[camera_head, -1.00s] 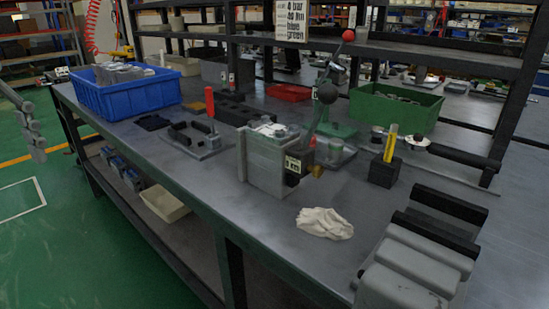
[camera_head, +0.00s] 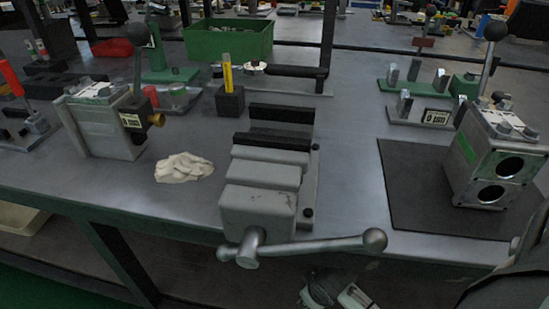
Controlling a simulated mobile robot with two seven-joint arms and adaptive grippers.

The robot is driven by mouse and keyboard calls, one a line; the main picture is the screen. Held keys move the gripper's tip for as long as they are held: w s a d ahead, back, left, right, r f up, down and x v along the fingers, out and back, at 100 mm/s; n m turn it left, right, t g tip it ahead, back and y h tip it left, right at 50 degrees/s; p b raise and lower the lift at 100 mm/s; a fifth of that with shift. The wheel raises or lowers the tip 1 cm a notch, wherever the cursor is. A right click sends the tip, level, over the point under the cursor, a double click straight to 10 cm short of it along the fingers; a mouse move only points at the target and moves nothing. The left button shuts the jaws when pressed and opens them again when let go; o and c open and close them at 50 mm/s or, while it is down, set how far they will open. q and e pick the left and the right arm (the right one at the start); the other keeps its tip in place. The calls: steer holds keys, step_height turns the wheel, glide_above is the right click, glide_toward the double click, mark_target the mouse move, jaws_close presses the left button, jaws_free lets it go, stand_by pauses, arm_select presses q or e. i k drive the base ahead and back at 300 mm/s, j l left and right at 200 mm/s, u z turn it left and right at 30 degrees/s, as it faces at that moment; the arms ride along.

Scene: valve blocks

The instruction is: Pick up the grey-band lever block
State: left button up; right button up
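A grey lever block (camera_head: 100,130) stands upright on the left of the bench. It has a dark ball-topped lever, a white label and a brass fitting; no band colour is clear on it. A second lever block (camera_head: 492,165) stands on a dark mat at the right, with a green band, two round ports and a ball-topped lever. Part of what looks like my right arm shows at the lower right. A grey and white part at the bottom edge, below the vise handle, may be my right gripper; its fingers are unclear. My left gripper is out of view.
A grey vise (camera_head: 262,195) with a long handle (camera_head: 320,246) sticks out over the front edge. A white cloth (camera_head: 184,168) lies between it and the left block. A dark stand with a yellow cylinder (camera_head: 228,72) and a green bin (camera_head: 228,40) are behind.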

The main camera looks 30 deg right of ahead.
mark_target(111, 128)
steer(key=j+z, duration=0.75)
steer(key=j, duration=0.2)
steer(key=i+j+z, duration=0.1)
steer(key=j+z, duration=0.25)
steer(key=j, duration=0.15)
steer(key=j+z, duration=0.35)
steer(key=j, duration=0.15)
steer(key=i+j+z, duration=0.1)
steer(key=j+z, duration=0.55)
steer(key=j, duration=0.15)
steer(key=i, duration=0.05)
